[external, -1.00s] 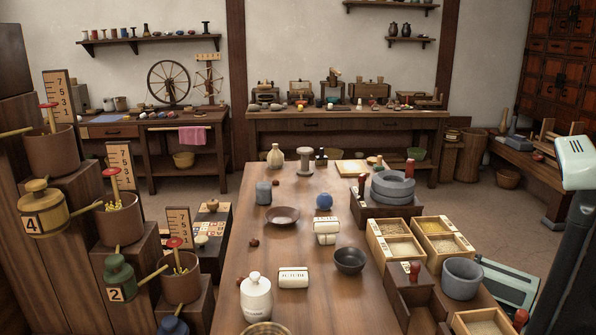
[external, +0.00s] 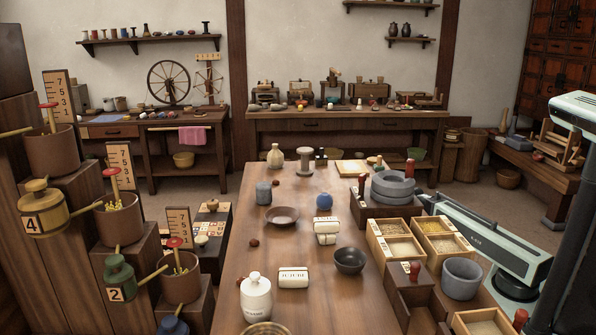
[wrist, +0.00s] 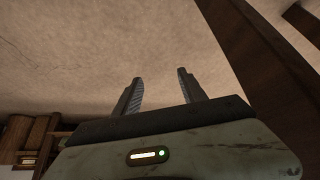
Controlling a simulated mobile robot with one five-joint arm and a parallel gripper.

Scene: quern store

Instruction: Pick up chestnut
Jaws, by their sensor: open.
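Small dark reddish-brown lumps that look like chestnuts lie on the long wooden table (external: 215,300). One lump (external: 254,243) is on the left half, another (external: 276,182) is farther back near the grey-blue cup, and a reddish one (external: 240,281) is partly hidden by the white lidded jar. I cannot tell which is the chestnut. My gripper (wrist: 160,88) is open and empty in the wrist view, with a plain pale surface and dark wood beyond its fingers. No chestnut shows there. In the external view my arm is at the right, beyond the table's right side; its fingers cannot be made out.
A white lidded jar (external: 256,298), label blocks (external: 293,278), a dark bowl (external: 349,261), a brown dish (external: 282,215) and a blue ball (external: 324,202) stand on the table. Grain boxes (external: 396,240) and stone querns (external: 393,186) line its right side. Stepped stands with pots are at left.

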